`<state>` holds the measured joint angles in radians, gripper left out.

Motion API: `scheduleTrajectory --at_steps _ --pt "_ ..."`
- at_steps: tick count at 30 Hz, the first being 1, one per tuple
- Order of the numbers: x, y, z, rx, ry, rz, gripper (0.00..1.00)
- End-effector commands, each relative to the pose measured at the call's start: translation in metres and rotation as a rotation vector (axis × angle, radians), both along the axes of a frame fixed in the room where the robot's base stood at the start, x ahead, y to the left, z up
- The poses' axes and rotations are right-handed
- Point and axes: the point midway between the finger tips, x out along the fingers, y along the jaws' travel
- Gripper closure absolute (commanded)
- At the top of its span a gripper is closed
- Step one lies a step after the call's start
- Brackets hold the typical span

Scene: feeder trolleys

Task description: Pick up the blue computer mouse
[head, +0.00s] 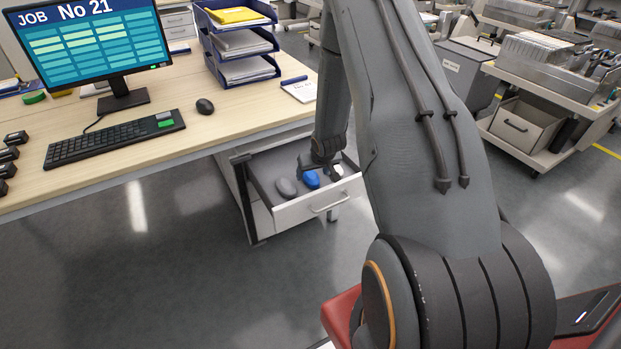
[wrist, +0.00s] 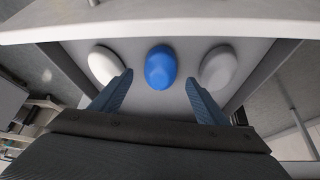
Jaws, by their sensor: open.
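The blue computer mouse (head: 311,179) lies in an open drawer (head: 318,207) under the desk, between a grey mouse (head: 286,187) and a white mouse (head: 338,170). In the wrist view the blue mouse (wrist: 160,67) is in the middle, with the white mouse (wrist: 104,65) at left and the grey mouse (wrist: 217,67) at right. My gripper (wrist: 158,88) is open and empty. Its two blue-grey fingers point towards the blue mouse, one to each side of it. In the head view my gripper (head: 318,172) is over the drawer, partly hidden by my arm.
The desk (head: 205,122) stands above the drawer, with a black mouse (head: 205,106), a keyboard (head: 115,137), a monitor (head: 88,42) and stacked blue trays (head: 238,45). The drawer walls and desk edge lie close around my gripper. Trolleys (head: 545,90) stand at right.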

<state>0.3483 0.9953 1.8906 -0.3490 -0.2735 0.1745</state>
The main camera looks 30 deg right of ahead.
Motion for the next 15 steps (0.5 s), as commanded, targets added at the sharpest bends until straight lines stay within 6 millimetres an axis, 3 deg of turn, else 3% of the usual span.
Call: scheduleTrajectory --at_steps 7,15 --pt "0.014 -0.002 -0.024 0.000 0.001 0.000 0.32" --pt "0.016 -0.002 -0.026 0.000 0.000 -0.001 0.32"
